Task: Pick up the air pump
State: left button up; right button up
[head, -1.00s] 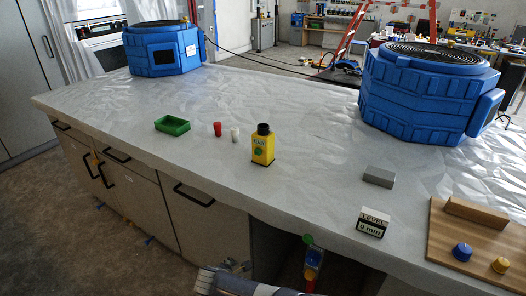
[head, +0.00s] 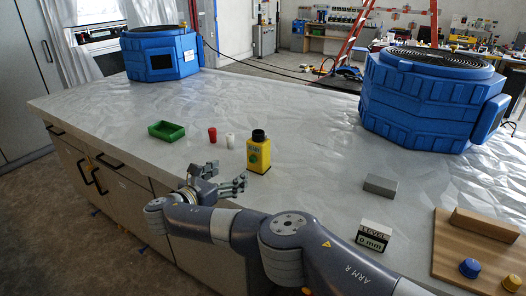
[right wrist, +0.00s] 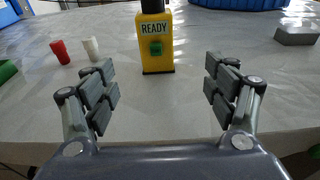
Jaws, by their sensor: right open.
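The air pump appears to be the yellow upright device with a black cap (head: 258,154) on the grey countertop. In the right wrist view its yellow body (right wrist: 154,48) shows a READY label and a green button; its top is cut off. My right gripper (head: 225,177) is open and empty at the counter's front edge, just in front and to the left of the device in the head view. In the right wrist view the device stands beyond and between the spread fingers (right wrist: 160,84), apart from them. My left gripper is not in view.
A green tray (head: 153,131), a red cap (head: 212,135) and a white cap (head: 230,141) lie left of the device. A grey block (head: 380,186), a level display (head: 373,235) and a wooden board (head: 455,262) are right. Two blue drums (head: 160,58) (head: 415,108) stand behind.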

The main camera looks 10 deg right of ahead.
aim_at(255, 146)
jog(key=i+l, duration=0.2)
jog(key=l, duration=0.15)
jog(key=i+l, duration=0.45)
jog(key=l, duration=0.25)
